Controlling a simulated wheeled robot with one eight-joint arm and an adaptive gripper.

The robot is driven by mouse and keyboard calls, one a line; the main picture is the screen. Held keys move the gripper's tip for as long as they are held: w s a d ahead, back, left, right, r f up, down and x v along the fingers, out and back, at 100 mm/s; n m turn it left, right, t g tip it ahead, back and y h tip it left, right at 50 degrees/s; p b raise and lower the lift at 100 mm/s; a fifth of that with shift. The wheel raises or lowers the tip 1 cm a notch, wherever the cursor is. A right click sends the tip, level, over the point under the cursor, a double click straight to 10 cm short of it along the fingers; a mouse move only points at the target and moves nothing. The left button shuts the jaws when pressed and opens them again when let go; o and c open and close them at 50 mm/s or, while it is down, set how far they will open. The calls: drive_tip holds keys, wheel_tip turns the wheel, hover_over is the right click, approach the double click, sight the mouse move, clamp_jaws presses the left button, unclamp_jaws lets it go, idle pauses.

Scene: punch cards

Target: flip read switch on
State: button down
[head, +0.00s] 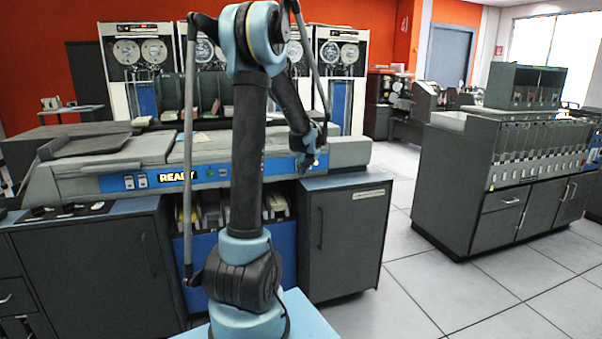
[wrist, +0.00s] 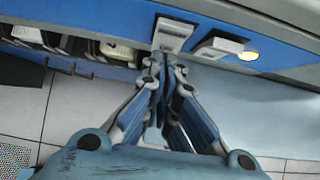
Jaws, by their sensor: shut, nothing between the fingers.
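My gripper (wrist: 166,66) is shut and empty. In the wrist view its fingertips are just below a grey rocker switch (wrist: 172,34) on the blue panel; I cannot tell whether they touch it. A second grey switch (wrist: 218,47) is to its right, and beside that is a glowing yellow-white lamp (wrist: 248,55). No label is readable, so I cannot tell which switch is the read switch or its setting. In the head view my gripper (head: 309,164) is at the right end of the machine's blue front panel (head: 110,184), hiding the switches there.
The panel carries a lit READY sign (head: 178,176), a green button (head: 210,173) and two pale switches (head: 136,181) at its left. A dark cabinet (head: 345,240) stands below the gripper. A card sorter (head: 470,150) stands to the right, with open floor between.

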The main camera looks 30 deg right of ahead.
drive_tip(key=shift+w+f+t, duration=0.15)
drive_tip(key=shift+w+t, duration=0.1)
drive_tip(key=shift+t, duration=0.15)
drive_tip(key=shift+r, duration=0.8)
drive_tip(key=s, duration=0.3)
drive_tip(key=s+a, duration=0.1)
drive_tip(key=shift+s+r, duration=0.15)
drive_tip(key=shift+r, duration=0.2)
drive_tip(key=v, duration=0.9)
drive_tip(key=shift+r, duration=0.5)
